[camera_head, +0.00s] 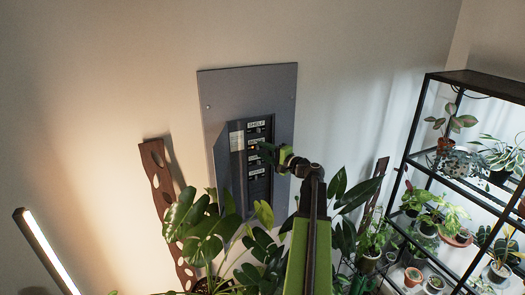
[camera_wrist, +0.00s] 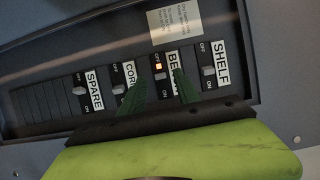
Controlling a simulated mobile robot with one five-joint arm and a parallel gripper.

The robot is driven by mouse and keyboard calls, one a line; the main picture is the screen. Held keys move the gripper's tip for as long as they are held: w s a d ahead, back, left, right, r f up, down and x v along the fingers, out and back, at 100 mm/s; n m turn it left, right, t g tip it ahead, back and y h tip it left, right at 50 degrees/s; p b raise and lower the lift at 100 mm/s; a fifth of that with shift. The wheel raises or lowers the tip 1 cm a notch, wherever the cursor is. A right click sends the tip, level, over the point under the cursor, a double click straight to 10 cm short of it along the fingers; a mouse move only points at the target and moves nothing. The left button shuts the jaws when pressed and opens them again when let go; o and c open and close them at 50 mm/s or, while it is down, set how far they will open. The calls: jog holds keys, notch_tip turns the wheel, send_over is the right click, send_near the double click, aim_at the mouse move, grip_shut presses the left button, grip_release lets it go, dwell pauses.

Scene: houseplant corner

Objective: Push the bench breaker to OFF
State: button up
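The bench breaker (camera_wrist: 160,76) sits in the panel's row in the wrist view. Its label, partly hidden by a finger, reads "BE". It shows an orange patch close to its OFF mark, with a pale lever just beside the patch toward ON. My gripper (camera_wrist: 161,78) is open, its two green fingers apart on either side of this breaker. Whether a finger touches the lever I cannot tell. In the head view my gripper (camera_head: 277,154) reaches the panel's breaker column, hiding part of it.
The shelf breaker (camera_wrist: 207,71) is to the right, the corner (camera_wrist: 118,89) and spare (camera_wrist: 79,90) breakers to the left. The grey panel (camera_head: 280,90) is on the wall. Leafy plants (camera_head: 205,232) stand below, a plant rack (camera_head: 480,85) at right.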

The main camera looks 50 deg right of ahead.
jog(key=shift+w, duration=0.55)
grip_shut()
